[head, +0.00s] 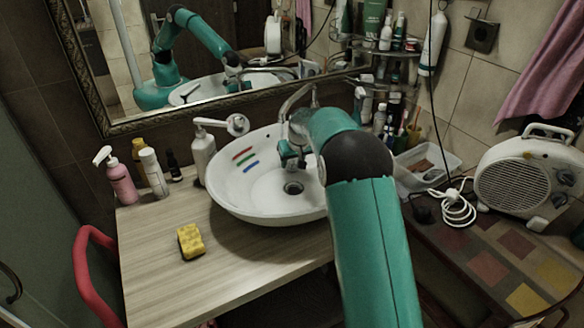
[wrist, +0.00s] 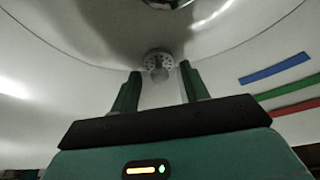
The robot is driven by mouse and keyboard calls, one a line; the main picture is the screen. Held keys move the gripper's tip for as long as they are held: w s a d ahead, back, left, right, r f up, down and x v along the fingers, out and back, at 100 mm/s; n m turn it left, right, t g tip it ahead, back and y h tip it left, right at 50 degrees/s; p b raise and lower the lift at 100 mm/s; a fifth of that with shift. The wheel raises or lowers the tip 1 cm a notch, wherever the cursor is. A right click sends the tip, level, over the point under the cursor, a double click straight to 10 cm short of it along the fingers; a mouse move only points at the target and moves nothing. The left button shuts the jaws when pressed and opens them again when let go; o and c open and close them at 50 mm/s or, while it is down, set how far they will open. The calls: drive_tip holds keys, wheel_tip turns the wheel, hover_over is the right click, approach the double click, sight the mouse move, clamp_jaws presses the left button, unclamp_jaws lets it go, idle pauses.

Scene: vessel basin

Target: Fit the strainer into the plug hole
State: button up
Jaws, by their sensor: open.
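The strainer (wrist: 152,60), a small round perforated metal piece with a pale knob, shows in the wrist view on the white basin surface. My gripper (wrist: 160,72) is open, and the knob shows between its two green fingertips; I cannot tell whether they touch it. In the head view my gripper (head: 290,160) is low inside the white basin (head: 240,199), behind the plug hole (head: 293,188). The plug hole looks dark with a metal rim, and nothing covers it. Its metal rim seems to show at the wrist view's top edge (wrist: 165,3). I cannot make out the strainer in the head view.
A faucet (head: 297,98) stands behind the basin. A soap dispenser (head: 203,150) is close to its left rim, with several bottles further left. A yellow sponge (head: 190,241) lies on the wooden counter (head: 150,275). A heater (head: 530,180) and a plastic tray (head: 428,165) are at right.

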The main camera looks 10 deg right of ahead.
clamp_jaws()
drive_tip(key=shift+r, duration=0.1)
